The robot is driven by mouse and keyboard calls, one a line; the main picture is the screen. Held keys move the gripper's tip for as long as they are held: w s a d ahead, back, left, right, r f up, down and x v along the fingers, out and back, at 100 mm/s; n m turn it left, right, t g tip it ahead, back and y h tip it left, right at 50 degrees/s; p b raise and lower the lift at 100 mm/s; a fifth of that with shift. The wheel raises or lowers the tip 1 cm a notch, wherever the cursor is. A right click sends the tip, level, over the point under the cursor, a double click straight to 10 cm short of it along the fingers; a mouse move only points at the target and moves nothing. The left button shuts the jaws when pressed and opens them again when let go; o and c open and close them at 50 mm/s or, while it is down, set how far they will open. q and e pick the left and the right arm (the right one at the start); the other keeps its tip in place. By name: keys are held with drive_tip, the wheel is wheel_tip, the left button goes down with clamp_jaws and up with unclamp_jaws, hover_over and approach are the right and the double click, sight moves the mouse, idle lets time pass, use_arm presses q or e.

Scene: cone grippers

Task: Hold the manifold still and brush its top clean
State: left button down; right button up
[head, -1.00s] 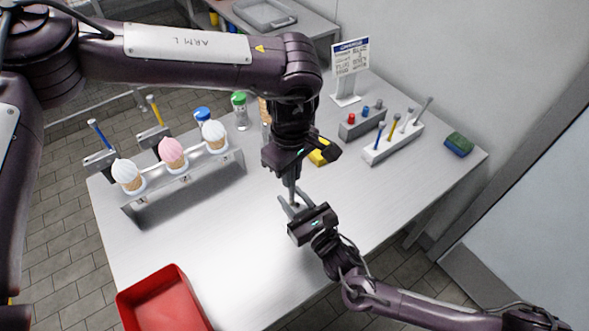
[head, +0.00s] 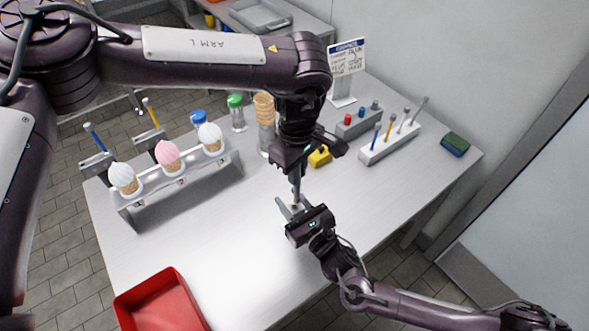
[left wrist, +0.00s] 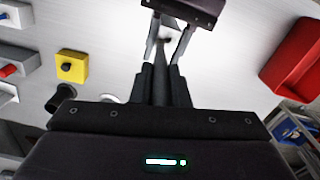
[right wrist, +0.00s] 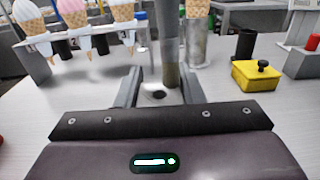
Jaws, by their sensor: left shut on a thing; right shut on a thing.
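The manifold is a small grey block with a dark round hole in its top (right wrist: 157,95), mostly hidden by the jaws. My right gripper (head: 293,207) is shut on it just above the table, its fingers on either side in the right wrist view. My left gripper (head: 297,174) points down above it, shut on a slim grey brush (head: 297,187). The brush stands near upright, also in the right wrist view (right wrist: 170,50). Its lower end is at the manifold's top, behind the hole; I cannot tell whether it touches.
A yellow block with a black knob (right wrist: 262,76) stands behind the grippers. A rack of cones (head: 180,188) is at left, a red tray (head: 125,302) at front left. A tool holder (head: 392,146) and a sponge (head: 455,144) are at back right. The front middle table is clear.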

use_arm(q)
drive_tip(key=shift+s+a+f, duration=0.1)
drive_tip(key=shift+s+a, duration=0.05)
drive_tip(key=shift+s+a, duration=0.5)
drive_tip(key=shift+a, duration=0.2)
drive_tip(key=shift+w+d, duration=0.1)
drive_tip(key=shift+w+d, duration=0.6)
drive_tip(key=shift+d, duration=0.2)
idle(0.4)
drive_tip(key=shift+r, duration=3.05)
drive_tip(key=shift+s+r, duration=0.1)
